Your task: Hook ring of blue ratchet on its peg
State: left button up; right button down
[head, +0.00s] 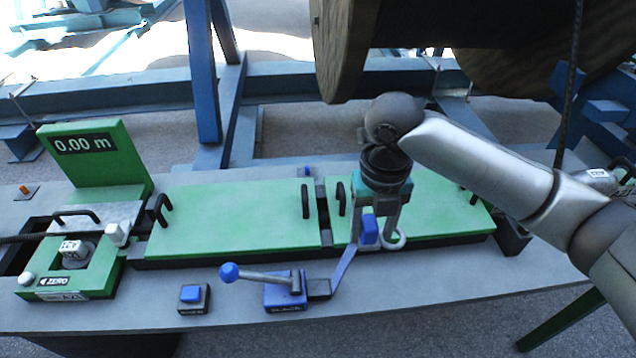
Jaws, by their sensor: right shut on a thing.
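The blue ratchet (285,292) sits near the front edge of the table, with a grey lever ending in a blue ball knob (229,272). A blue-grey strap (345,265) rises from its right side toward my right gripper (372,236). That gripper points down and is shut on a blue block (369,229) at the strap's upper end. A pale ring (399,239) shows just right of the fingers, partly hidden by them. A small blue piece (307,171) stands behind the green panels; I cannot tell whether it is the peg. My left gripper is not in view.
Two green panels (230,222) with black handles lie across the table. A display reading 0.00 m (88,144) and a ZERO unit (66,272) are at left. A blue button box (194,297) stands in front. A large wooden reel (345,50) hangs above the back.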

dwell(0.3)
jog(key=shift+f, duration=0.85)
